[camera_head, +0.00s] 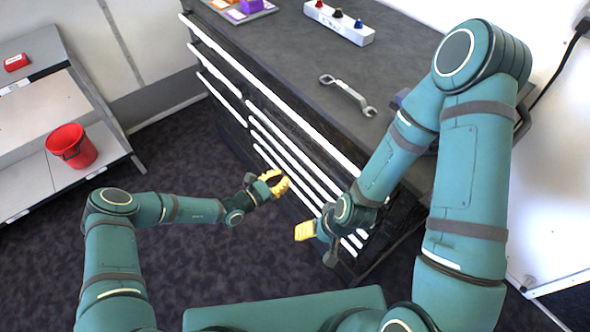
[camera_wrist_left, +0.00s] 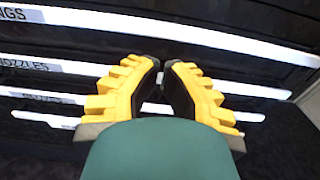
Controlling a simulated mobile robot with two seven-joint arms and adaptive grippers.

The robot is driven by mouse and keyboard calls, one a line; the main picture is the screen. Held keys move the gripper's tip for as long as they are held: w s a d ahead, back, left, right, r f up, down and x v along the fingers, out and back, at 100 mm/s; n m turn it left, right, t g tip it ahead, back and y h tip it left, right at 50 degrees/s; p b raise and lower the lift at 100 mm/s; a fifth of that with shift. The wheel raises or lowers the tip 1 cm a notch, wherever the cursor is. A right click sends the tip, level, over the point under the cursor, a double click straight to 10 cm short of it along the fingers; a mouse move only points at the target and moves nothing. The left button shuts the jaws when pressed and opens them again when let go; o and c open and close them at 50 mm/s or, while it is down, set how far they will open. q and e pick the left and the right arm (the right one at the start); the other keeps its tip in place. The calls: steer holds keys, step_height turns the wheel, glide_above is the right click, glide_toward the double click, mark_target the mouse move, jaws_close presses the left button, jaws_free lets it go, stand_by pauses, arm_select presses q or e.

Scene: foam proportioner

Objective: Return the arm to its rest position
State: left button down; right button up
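My left gripper (camera_head: 280,178) has yellow fingers and hangs in front of the drawer fronts of the dark cabinet, apart from them as far as I can tell. In the left wrist view its two ridged fingers (camera_wrist_left: 165,68) reach toward the drawers with a narrow gap between their tips and nothing held. My right gripper (camera_head: 305,231) is lower, beside the cabinet's near end, seen edge-on. Its finger opening is hidden, and no object shows in it.
The cabinet (camera_head: 290,75) carries a double-ended wrench (camera_head: 348,93), a white block with knobs (camera_head: 339,22) and a tray of coloured pieces (camera_head: 238,10). Left, a shelf (camera_head: 45,105) holds a red bucket (camera_head: 71,146) and a red box (camera_head: 16,62). Floor between is clear.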

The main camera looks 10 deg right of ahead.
arm_select(q)
steer(key=v, duration=0.5)
steer(key=shift+s+a+f+p, duration=0.1)
steer(key=shift+s+a+p, duration=0.05)
steer(key=shift+a+p, duration=0.15)
steer(key=s+d+m+g+y, duration=0.2)
steer(key=s+m+g+y, duration=0.2)
steer(key=s+m+g, duration=0.9)
steer(key=s+a+r+m+t+y, duration=0.5)
steer(key=s+a+r+m+y, duration=0.1)
steer(key=a+m, duration=0.3)
steer(key=shift+s+a+r+m+y, duration=0.3)
steer(key=shift+s+a+r+y, duration=0.15)
steer(key=shift+y, duration=0.25)
steer(key=shift+f, duration=0.1)
